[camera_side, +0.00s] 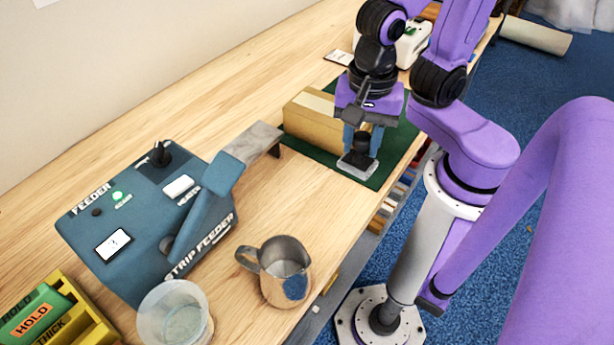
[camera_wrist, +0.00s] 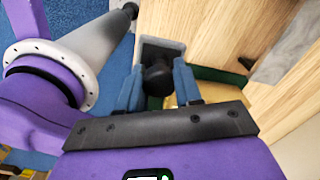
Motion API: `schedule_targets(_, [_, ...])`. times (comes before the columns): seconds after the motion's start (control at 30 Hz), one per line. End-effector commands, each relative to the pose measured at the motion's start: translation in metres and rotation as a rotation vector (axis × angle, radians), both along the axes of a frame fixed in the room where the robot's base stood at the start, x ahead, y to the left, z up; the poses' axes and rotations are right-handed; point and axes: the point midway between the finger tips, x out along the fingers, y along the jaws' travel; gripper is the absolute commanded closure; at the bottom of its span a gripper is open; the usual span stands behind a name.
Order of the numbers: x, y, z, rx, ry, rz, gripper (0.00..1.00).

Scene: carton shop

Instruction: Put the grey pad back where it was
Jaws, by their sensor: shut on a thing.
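The grey pad (camera_side: 357,164) is a flat block with a black knob (camera_side: 361,143) on top. My gripper (camera_side: 362,140) is shut on the knob, its blue fingers on either side. The pad is at the front edge of the green mat (camera_side: 340,163); I cannot tell whether it touches the mat or hangs just above it. In the wrist view the pad (camera_wrist: 163,45) shows beyond the knob (camera_wrist: 157,78), between the fingers.
A cardboard carton (camera_side: 312,120) lies on the mat beside my gripper. The blue strip feeder (camera_side: 140,225) stands to the left. A metal jug (camera_side: 284,270) and a clear cup (camera_side: 174,312) stand in front. Bare wood (camera_side: 310,200) lies between jug and mat.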

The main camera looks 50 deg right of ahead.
Motion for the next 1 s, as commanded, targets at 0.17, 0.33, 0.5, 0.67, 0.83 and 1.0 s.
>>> schedule_targets(0.17, [0.023, 0.013, -0.012, -0.004, 0.002, -0.004, 0.90])
schedule_targets(0.33, [0.040, 0.023, -0.025, -0.004, 0.002, -0.002, 0.90])
schedule_targets(0.5, [0.053, 0.030, -0.043, -0.004, 0.002, -0.002, 0.90])
schedule_targets(0.67, [0.065, 0.036, -0.059, -0.003, 0.002, -0.002, 0.90])
schedule_targets(0.83, [0.073, 0.041, -0.069, -0.001, 0.001, 0.000, 0.90])
schedule_targets(1.0, [0.076, 0.044, -0.075, 0.000, 0.000, 0.000, 0.90])
